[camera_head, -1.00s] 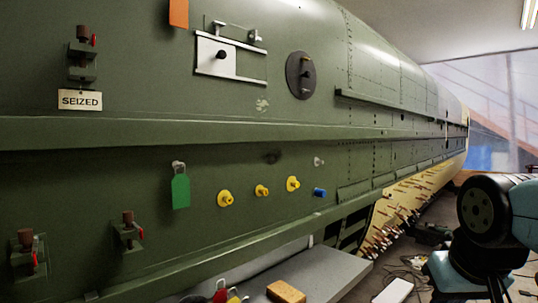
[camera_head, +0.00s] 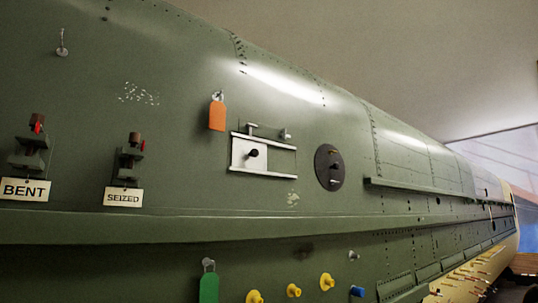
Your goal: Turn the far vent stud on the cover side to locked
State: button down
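The plate lies between two pale rails. Two small metal studs stand at its upper rail, one at the left (camera_head: 251,129) and one at the right (camera_head: 286,134). I cannot tell which fitting is the vent stud, or whether any is locked. My gripper is not in view.
An orange tag (camera_head: 217,116) hangs left of the plate. Clamps with BENT (camera_head: 24,190) and SEIZED (camera_head: 123,197) labels are further left. A green tag (camera_head: 209,287), yellow knobs (camera_head: 294,290) and a blue one (camera_head: 357,291) sit below the long ledge (camera_head: 180,228).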

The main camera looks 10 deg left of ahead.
aim_at(284, 136)
jog(key=u, duration=1.45)
jog(key=i, duration=0.1)
jog(key=z, duration=2.95)
jog(key=k, duration=0.85)
jog(key=u, duration=1.35)
jog(key=i, duration=0.95)
jog(key=u, duration=0.05)
